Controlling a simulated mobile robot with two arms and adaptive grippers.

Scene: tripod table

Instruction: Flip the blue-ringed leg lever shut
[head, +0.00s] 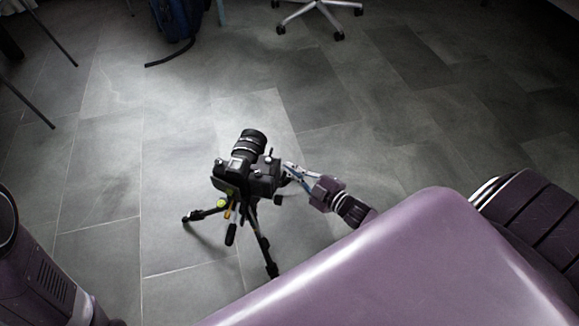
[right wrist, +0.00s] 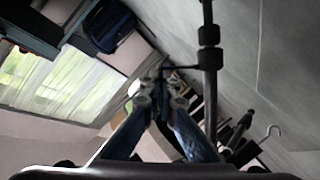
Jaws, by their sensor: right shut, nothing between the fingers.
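A black tripod (head: 262,240) with a camera (head: 246,168) on top stands upright on the grey tiled floor. Yellow-green and orange parts (head: 229,191) show just below the camera. My right gripper (head: 287,168) is at the right side of the camera and the tripod's top. In the right wrist view its fingers (right wrist: 160,86) come together with nothing seen between them. A dark tripod leg (right wrist: 209,80) with black clamps runs just right of the fingertips there. I cannot make out a blue ring or its lever in either view. My left gripper is not in view.
The floor (head: 330,150) around the tripod is mostly clear. A blue bag (head: 178,20) and a wheeled chair base (head: 318,10) are at the far side. Thin dark legs stand at the upper left.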

